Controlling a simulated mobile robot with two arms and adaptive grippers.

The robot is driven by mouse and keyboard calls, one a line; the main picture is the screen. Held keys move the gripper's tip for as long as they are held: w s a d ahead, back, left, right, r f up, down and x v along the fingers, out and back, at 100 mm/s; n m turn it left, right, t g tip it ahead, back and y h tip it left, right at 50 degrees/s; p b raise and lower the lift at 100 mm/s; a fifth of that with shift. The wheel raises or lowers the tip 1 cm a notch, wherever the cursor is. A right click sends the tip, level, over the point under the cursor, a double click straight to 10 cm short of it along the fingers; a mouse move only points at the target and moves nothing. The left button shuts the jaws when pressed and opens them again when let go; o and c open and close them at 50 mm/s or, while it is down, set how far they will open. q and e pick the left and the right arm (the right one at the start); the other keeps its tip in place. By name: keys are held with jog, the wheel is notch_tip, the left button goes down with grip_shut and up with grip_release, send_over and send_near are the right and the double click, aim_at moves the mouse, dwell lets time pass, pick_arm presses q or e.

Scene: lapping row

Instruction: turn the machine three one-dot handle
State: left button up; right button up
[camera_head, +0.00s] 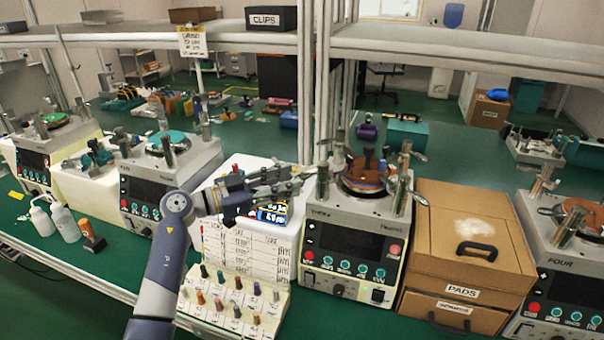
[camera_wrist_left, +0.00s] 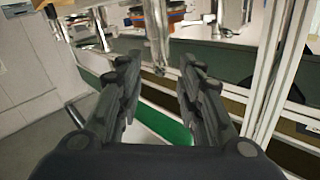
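Machine three (camera_head: 350,245) is a pale bench unit with a dark panel, several teal knobs and a round copper-brown plate (camera_head: 366,178) on top. Upright metal handles stand around the plate, one at the left front (camera_head: 322,186) and one at the right (camera_head: 402,186). Dot marks on them are too small to read. My left gripper (camera_head: 300,181) reaches in from the left, its fingertips just left of the left front handle. In the left wrist view the gripper (camera_wrist_left: 160,68) is open, and a metal post (camera_wrist_left: 157,35) shows beyond and between its fingertips. My right gripper is out of view.
A rack of coloured pegs (camera_head: 232,300) and a written chart (camera_head: 250,245) lie below the left gripper. A cardboard PADS box (camera_head: 465,240) stands close at machine three's right. Shelf uprights (camera_head: 325,90) rise behind it. Machine four (camera_head: 570,270) is at far right.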

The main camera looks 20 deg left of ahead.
aim_at(302, 177)
pick_arm(q)
jog(key=x, duration=0.4)
jog(key=shift+w+d+p, duration=0.3)
grip_shut()
